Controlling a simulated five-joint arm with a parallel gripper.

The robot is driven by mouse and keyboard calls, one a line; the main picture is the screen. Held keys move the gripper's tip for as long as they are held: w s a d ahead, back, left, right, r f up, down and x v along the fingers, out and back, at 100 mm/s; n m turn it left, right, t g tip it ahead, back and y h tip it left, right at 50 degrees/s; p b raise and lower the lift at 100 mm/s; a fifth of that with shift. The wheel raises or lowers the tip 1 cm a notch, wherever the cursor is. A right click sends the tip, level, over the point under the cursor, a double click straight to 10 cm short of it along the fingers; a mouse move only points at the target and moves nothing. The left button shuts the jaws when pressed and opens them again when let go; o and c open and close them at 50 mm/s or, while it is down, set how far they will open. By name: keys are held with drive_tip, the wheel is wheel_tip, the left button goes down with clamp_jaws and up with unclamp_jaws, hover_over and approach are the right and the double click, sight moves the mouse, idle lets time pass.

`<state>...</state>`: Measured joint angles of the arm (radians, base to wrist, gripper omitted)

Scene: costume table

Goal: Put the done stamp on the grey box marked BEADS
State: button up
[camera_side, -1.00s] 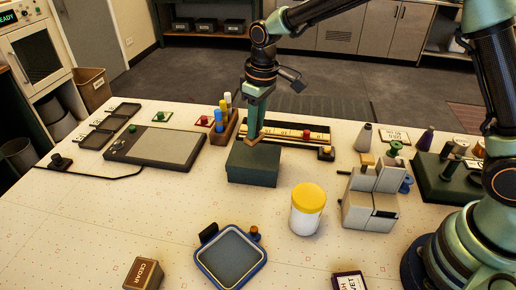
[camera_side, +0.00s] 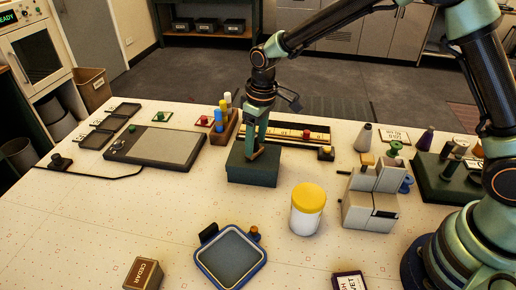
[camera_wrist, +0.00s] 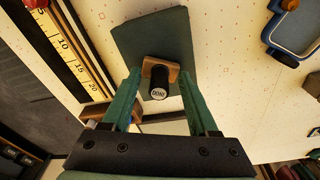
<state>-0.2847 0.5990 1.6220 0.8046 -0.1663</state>
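A dark grey-green box (camera_side: 252,173) stands on the table in the middle of the side view, and its top fills the upper middle of the wrist view (camera_wrist: 135,38). No lettering shows on it. The done stamp (camera_wrist: 159,93) has a brown base and a black handle with a pale "DONE" disc. It stands on the box top, and its base also shows in the side view (camera_side: 263,153). My gripper (camera_wrist: 161,78) is open, its green fingers on either side of the stamp, with gaps to the handle. In the side view my gripper (camera_side: 256,147) is low over the box.
A yellow-lidded white jar (camera_side: 307,212) stands right of the box. A ruler (camera_side: 297,133) lies behind it, and a pen holder (camera_side: 224,127) stands back left. A grey stepped block (camera_side: 370,206) is at right, a blue-rimmed tray (camera_side: 231,257) in front. Front left is mostly free.

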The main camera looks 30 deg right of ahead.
wheel_tip(320, 180, up, 12)
drive_tip(key=s, duration=0.1)
drive_tip(key=s+d+r+m+t, duration=0.2)
drive_tip(key=s+d, duration=0.4)
drive_tip(key=s, duration=0.2)
drive_tip(key=s+d+r+m+t, duration=0.2)
drive_tip(key=s+d+m, duration=0.1)
drive_tip(key=s+d, duration=0.4)
drive_tip(key=shift+s+d, duration=0.3)
drive_tip(key=shift+s, duration=0.7)
